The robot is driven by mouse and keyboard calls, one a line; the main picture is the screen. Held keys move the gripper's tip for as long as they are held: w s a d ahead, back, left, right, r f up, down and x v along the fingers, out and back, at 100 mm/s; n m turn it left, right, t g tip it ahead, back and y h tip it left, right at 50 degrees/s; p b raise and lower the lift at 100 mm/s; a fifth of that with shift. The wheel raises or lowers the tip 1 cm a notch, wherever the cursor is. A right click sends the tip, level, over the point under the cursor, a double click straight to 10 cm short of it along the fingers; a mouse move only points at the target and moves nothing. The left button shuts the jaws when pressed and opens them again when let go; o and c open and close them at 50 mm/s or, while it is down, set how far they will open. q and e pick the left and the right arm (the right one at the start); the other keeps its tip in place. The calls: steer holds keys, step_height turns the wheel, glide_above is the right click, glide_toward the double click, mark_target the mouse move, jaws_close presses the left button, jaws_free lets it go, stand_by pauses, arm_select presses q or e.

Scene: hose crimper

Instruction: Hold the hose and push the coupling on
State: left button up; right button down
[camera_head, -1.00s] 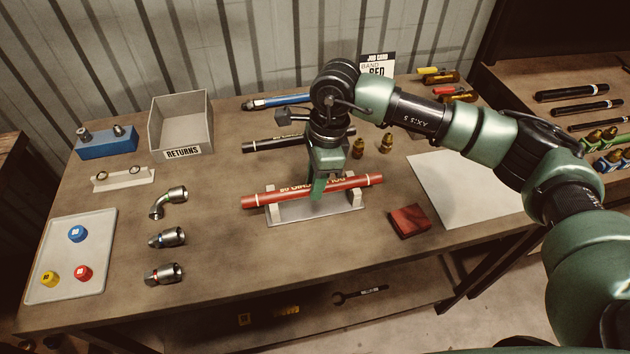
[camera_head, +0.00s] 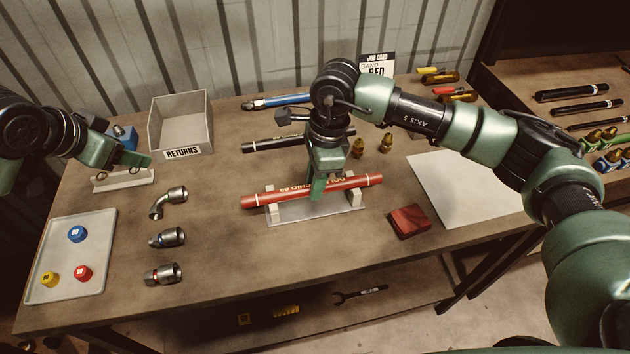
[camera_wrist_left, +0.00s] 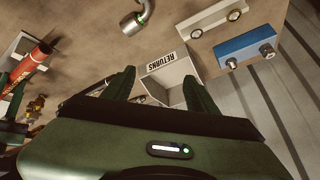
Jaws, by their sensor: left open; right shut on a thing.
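A red hose (camera_head: 345,184) with yellow lettering lies across a small grey stand (camera_head: 315,212) on the bench. My right gripper (camera_head: 319,186) is shut on the hose from above, near its middle. Three metal couplings lie left of it: an elbow one (camera_head: 168,202), a straight one (camera_head: 167,238) and one with a red band (camera_head: 164,274). My left gripper (camera_head: 146,165) is open and empty above the white rack, left of the returns bin. In the left wrist view its fingers (camera_wrist_left: 160,88) are apart, and the elbow coupling (camera_wrist_left: 133,22) and the hose (camera_wrist_left: 28,65) show.
The returns bin (camera_head: 181,122) stands at the back. A blue block (camera_head: 127,143) and white rack (camera_head: 112,184) are partly behind my left gripper. A tray (camera_head: 62,285) holds coloured caps. A dark red block (camera_head: 409,221) lies right of the stand. The bench front is clear.

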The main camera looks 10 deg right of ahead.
arm_select(q)
steer(key=s+d+f+m+g, duration=0.1)
steer(key=s+d+m+g, duration=0.3)
steer(key=s, duration=0.4)
steer(key=m+g+y, duration=0.2)
steer(key=m+g, duration=0.1)
steer(key=m, duration=0.3)
glide_above(162, 271)
step_height(162, 271, down, 2)
step_height(162, 271, down, 12)
steer(key=shift+r, duration=0.25)
jaws_close()
steer(key=shift+r, duration=3.55)
steer(key=shift+w, duration=0.1)
